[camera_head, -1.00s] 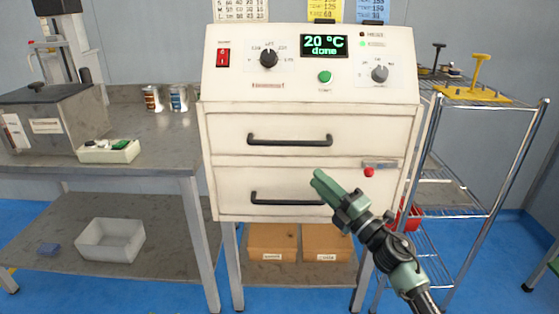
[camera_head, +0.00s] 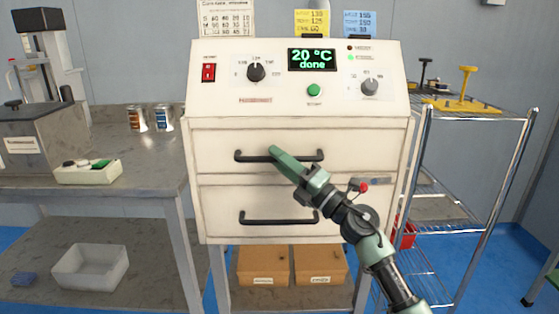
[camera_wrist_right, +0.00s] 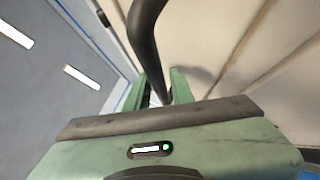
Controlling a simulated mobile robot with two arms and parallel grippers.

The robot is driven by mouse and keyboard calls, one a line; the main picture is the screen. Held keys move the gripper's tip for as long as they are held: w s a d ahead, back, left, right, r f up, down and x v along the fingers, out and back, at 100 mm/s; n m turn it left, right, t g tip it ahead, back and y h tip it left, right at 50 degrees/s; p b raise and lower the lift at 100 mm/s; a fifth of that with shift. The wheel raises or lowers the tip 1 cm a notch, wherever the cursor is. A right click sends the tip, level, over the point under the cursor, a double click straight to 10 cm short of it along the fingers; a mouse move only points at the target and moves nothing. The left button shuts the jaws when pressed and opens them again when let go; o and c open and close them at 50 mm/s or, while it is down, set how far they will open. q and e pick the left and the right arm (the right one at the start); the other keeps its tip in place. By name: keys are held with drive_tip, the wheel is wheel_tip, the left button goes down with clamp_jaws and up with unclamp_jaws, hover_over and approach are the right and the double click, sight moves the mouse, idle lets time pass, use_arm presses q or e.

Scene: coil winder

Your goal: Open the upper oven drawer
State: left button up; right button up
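The oven is a cream cabinet with two drawers below its control panel. The upper drawer (camera_head: 215,137) is closed, its front flush with the body. Its black bar handle (camera_head: 310,155) runs across the middle. My right gripper (camera_head: 275,153) reaches the handle from the lower right, its green fingertips covering the bar's middle. In the right wrist view the dark handle (camera_wrist_right: 147,35) comes down between the two green fingers (camera_wrist_right: 160,88). A light gap shows beside it, so the fingers look open around it; contact is unclear. My left gripper is not in view.
The lower drawer (camera_head: 215,205) is closed, with its own black handle (camera_head: 255,218). A red-knobbed latch (camera_head: 363,187) sits at the right, near my forearm. A workbench (camera_head: 150,165) stands left, a wire shelf rack (camera_head: 483,215) right. Cardboard boxes (camera_head: 263,268) lie underneath.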

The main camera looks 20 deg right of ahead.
clamp_jaws()
idle(1.4)
